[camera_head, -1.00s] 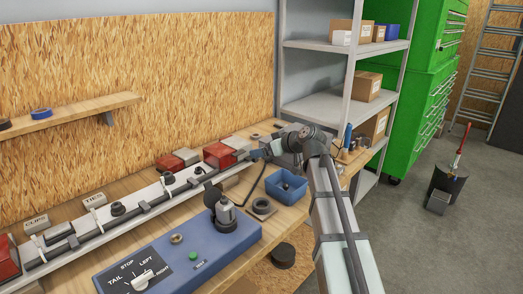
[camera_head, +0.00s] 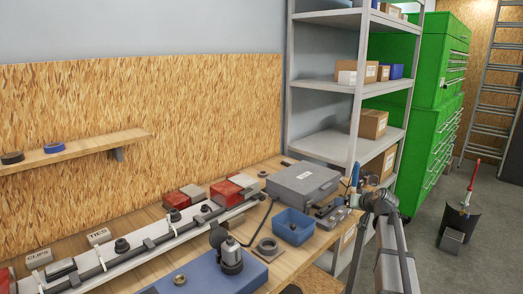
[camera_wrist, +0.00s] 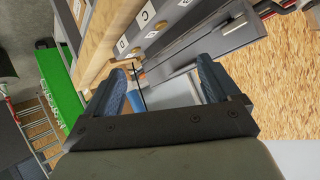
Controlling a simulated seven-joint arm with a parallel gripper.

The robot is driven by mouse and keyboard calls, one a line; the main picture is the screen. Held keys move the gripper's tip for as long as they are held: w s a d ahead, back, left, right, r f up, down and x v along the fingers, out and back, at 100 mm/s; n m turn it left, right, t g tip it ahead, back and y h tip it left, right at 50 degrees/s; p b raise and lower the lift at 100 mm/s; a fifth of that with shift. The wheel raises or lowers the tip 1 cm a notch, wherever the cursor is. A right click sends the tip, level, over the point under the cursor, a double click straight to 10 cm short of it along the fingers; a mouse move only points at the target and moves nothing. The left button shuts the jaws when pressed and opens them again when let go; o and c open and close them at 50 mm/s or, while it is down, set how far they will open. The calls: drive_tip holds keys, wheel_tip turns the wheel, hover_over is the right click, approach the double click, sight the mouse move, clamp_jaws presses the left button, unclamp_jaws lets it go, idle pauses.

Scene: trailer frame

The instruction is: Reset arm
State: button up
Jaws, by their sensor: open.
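My gripper (camera_wrist: 163,88) is open in the wrist view, with its two blue-padded fingers apart and no object between them. Beyond the fingers lie a wooden edge, a grey surface with lettered labels and the chipboard wall, all seen tilted. In the head view my arm (camera_head: 388,225) rises at the lower right, by the right end of the bench. I cannot make out the fingers in that view.
A shelf rack (camera_head: 335,146) and green cabinets (camera_head: 432,125) stand behind my arm.

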drive_tip(key=s+d+f+m+g+h, duration=0.1)
drive_tip(key=s+d+f+m+h, duration=0.15)
drive_tip(key=d+f, duration=0.5)
drive_tip(key=s+d+f+m+h, duration=0.1)
drive_tip(key=s+d+f+m, duration=0.3)
drive_tip(key=d, duration=0.6)
drive_tip(key=s+a+f+g, duration=0.1)
drive_tip(key=s+f, duration=0.1)
drive_tip(key=f, duration=0.6)
drive_tip(key=s+f+g, duration=0.1)
drive_tip(key=s+f, duration=0.2)
drive_tip(key=f, duration=0.5)
drive_tip(key=s+a+f+n+g+y, duration=0.25)
drive_tip(key=s+a+f+g, duration=0.45)
drive_tip(key=s+a+f, duration=1.35)
drive_tip(key=s+a+f+n+g, duration=0.1)
drive_tip(key=s+a, duration=0.3)
drive_tip(key=s, duration=0.6)
drive_tip(key=s+a+f+n+g+h, duration=0.1)
drive_tip(key=s+a+f+g, duration=0.3)
drive_tip(key=s, duration=0.6)
drive_tip(key=s+a+f+n+g+h, duration=0.1)
drive_tip(key=s+a, duration=0.3)
drive_tip(key=s, duration=0.6)
drive_tip(key=shift+s+a+f+n+g, duration=0.2)
drive_tip(key=shift+a+f+n+g, duration=0.05)
drive_tip(key=shift+f+n+g, duration=0.55)
